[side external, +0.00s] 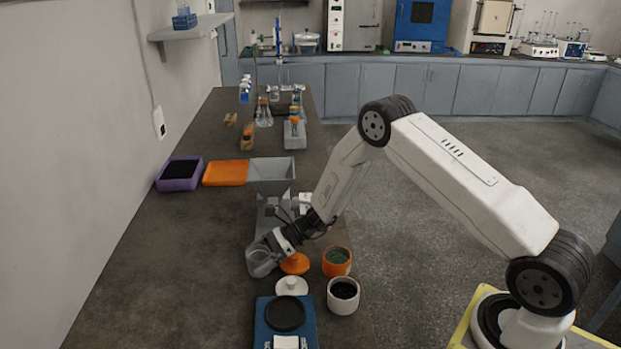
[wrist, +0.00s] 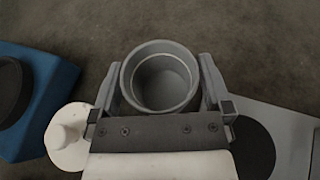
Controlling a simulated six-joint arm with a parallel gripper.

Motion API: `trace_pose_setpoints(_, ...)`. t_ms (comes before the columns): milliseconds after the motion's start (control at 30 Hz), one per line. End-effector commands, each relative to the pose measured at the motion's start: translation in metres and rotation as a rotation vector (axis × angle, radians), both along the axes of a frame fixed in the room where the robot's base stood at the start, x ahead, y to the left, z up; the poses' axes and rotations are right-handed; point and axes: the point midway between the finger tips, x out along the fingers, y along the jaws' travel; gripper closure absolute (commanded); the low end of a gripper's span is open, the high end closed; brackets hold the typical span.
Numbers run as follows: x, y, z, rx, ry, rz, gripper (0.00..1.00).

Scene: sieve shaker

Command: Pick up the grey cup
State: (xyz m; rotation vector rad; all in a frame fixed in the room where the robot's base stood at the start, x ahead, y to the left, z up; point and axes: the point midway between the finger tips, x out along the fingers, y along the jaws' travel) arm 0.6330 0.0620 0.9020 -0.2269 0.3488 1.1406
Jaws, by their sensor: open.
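The grey cup (side external: 262,260) stands on the dark bench in the side view. In the wrist view the grey cup (wrist: 161,78) shows from above as a round open vessel that looks empty. My gripper (side external: 265,243) is at the cup, reaching in from the right. In the wrist view my gripper (wrist: 160,82) has one finger on each side of the cup, close to its wall. The jaws are open; whether either finger touches the cup cannot be told.
A blue scale (side external: 286,325) with a black pan and a white lid (side external: 291,286) stand in front. An orange lid (side external: 295,263), orange jar (side external: 336,262) and white jar (side external: 343,295) are close by on the right.

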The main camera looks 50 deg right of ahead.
Motion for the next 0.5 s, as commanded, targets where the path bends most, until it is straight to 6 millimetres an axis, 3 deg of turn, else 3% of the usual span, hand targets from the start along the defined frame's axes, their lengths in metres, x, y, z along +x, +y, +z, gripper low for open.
trace_pose_setpoints(267,0.0000,-0.0002,0.0003,0.000,0.000,0.000,0.00)
trace_pose_setpoints(500,0.0000,-0.0003,0.0004,0.000,0.000,0.000,0.73)
